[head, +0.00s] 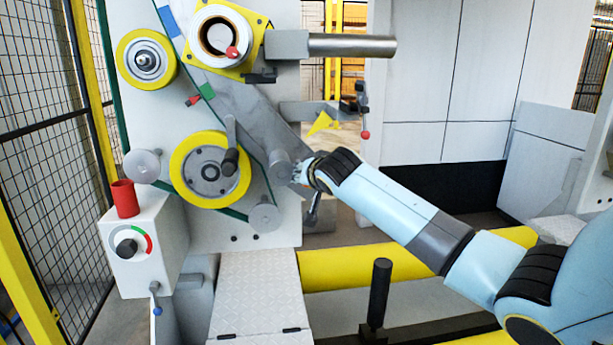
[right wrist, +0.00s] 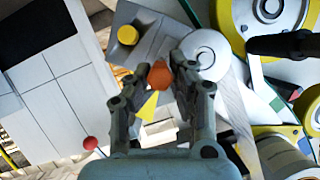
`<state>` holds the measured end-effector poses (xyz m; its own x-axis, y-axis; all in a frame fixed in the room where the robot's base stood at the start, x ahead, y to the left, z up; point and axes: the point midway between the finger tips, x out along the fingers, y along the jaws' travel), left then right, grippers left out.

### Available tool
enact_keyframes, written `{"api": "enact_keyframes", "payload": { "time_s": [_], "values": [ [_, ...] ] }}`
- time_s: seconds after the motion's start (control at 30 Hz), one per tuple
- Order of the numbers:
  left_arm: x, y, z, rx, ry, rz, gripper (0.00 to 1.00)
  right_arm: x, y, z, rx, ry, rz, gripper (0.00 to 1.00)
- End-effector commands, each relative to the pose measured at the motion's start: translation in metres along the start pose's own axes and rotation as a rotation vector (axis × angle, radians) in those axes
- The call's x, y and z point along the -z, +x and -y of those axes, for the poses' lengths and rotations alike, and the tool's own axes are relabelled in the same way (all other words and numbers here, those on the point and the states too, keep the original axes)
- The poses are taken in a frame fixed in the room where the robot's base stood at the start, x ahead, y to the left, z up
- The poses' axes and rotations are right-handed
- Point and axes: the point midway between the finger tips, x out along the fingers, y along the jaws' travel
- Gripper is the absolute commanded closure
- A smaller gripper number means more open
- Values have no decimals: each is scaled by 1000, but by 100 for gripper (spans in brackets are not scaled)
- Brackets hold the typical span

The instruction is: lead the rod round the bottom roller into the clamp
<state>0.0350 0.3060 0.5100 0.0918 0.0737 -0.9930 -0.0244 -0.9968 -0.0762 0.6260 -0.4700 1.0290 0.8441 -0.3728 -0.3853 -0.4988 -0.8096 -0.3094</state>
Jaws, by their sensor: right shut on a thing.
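My right gripper (head: 299,172) is at the right side of the machine, beside a grey roller (head: 281,165). In the right wrist view its fingers (right wrist: 157,82) are closed round a small orange-brown piece (right wrist: 159,75), which looks like the end of the rod. The rest of the rod is hidden. The bottom roller (head: 265,217) is grey and sits below and left of the gripper, apart from it. A grey bracket with a red-knobbed lever (head: 363,112) is above right; I cannot tell if it is the clamp. My left gripper is out of view.
A yellow-rimmed wheel (head: 208,168) with a dark handle is left of the gripper. A grey shaft (head: 350,45) sticks out above. A control box (head: 145,245) with a red cup (head: 125,198) stands at the left. A dark post (head: 379,292) rises at the front.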

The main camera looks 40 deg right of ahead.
Motion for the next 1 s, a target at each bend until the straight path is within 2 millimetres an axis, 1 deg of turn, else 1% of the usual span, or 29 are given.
{"api": "enact_keyframes", "payload": {
  "time_s": [0.17,0.27,1.0],
  "values": [
    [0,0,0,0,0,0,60,1,0,0,1,0,-1,100],
    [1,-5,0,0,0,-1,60,6,-2,0,1,-1,-2,100],
    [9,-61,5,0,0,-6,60,59,-26,-1,1,-1,-2,100]
  ]
}}
